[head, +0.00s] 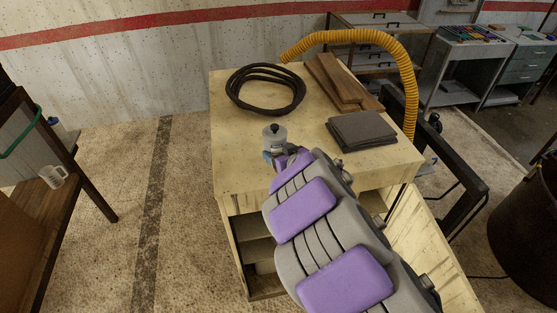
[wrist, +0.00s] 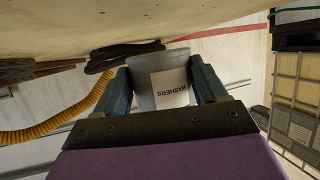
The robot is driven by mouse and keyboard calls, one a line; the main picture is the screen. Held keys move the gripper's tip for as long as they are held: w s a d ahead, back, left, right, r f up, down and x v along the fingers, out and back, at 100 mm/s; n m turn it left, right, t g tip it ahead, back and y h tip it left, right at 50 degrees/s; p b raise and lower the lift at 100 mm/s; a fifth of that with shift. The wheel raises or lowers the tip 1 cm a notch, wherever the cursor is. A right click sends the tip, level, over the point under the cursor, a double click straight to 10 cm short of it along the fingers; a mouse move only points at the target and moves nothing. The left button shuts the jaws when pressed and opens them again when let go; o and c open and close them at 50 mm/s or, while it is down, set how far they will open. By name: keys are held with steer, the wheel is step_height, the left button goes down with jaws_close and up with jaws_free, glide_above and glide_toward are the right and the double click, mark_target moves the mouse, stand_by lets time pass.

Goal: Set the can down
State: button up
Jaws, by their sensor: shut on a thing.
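In the wrist view the picture is upside down, and the can (wrist: 146,88) shows a white label reading WASHERS. My gripper (wrist: 162,72) is shut on the can, with one blue finger on each side. The can looks upright. In the head view my arm hides part of the gripper (head: 276,152).
A coiled black hose (head: 265,107) lies behind the can. Wooden boards (head: 340,82), a folded grey cloth (head: 361,132) and a yellow corrugated hose (head: 408,75) are to the right. The tabletop around the can is clear.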

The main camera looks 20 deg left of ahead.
steer(key=shift+a+f, duration=0.45)
steer(key=f, duration=0.1)
steer(key=a+f, duration=0.1)
steer(key=f, duration=0.1)
steer(key=shift+b, duration=0.3)
steer(key=shift+d, duration=0.5)
steer(key=o, duration=1.1)
steer(key=shift+d, duration=0.15)
steer(key=shift+c, duration=0.2)
steer(key=shift+o, duration=1.3)
steer(key=shift+a, duration=0.45)
steer(key=v, duration=1.2)
steer(key=shift+r+p, duration=0.2)
steer(key=shift+p, duration=0.1)
steer(key=shift+w+d, duration=0.15)
steer(key=shift+d, duration=0.05)
